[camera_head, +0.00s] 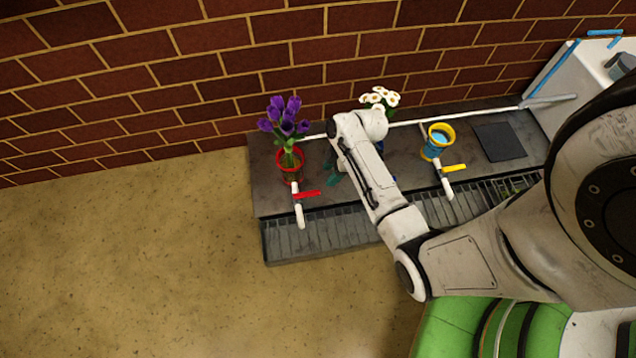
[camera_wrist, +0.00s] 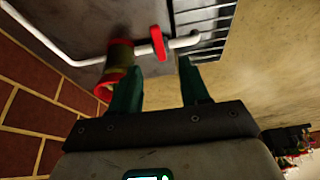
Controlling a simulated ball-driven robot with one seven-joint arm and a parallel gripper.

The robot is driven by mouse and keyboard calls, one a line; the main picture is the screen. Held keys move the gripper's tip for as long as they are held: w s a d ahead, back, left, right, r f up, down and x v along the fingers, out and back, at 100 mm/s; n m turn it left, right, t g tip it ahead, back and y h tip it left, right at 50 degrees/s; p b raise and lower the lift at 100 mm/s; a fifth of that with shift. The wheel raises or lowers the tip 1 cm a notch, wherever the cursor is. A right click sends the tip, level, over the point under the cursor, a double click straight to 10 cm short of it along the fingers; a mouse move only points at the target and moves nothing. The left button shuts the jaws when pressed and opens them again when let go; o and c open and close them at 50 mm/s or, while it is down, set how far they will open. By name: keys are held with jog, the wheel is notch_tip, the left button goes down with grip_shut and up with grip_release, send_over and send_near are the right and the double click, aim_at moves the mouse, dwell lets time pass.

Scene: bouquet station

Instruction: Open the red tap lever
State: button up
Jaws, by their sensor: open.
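The red tap lever (camera_head: 307,194) sits on a white tap (camera_head: 299,212) at the left end of the counter and points right, crosswise to the spout. In the wrist view the red lever (camera_wrist: 158,43) lies beyond the fingertips, across the white spout (camera_wrist: 186,42). My gripper (camera_head: 333,174) is right of the lever in the head view, partly hidden by my arm. In the wrist view its dark green fingers (camera_wrist: 160,80) are apart with nothing between them. I see no contact with the lever.
A red-rimmed vase (camera_head: 290,160) with purple tulips (camera_head: 284,120) stands just behind the tap; it shows close to the left finger in the wrist view (camera_wrist: 118,58). A yellow-handled tap (camera_head: 454,168), a blue and yellow pot (camera_head: 437,143) and white flowers (camera_head: 379,97) are to the right. A brick wall (camera_head: 190,75) stands behind.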

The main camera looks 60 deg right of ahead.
aim_at(316, 192)
jog(key=b+x, duration=0.2)
jog(key=x, duration=0.2)
jog(key=b+x, duration=0.2)
jog(key=x, duration=0.2)
jog(key=d+b+x, duration=0.1)
jog(key=b+x, duration=0.1)
jog(key=x, duration=0.1)
jog(key=shift+w+a+f, duration=0.1)
jog(key=shift+a+f, duration=0.05)
jog(key=shift+f, duration=0.35)
grip_shut()
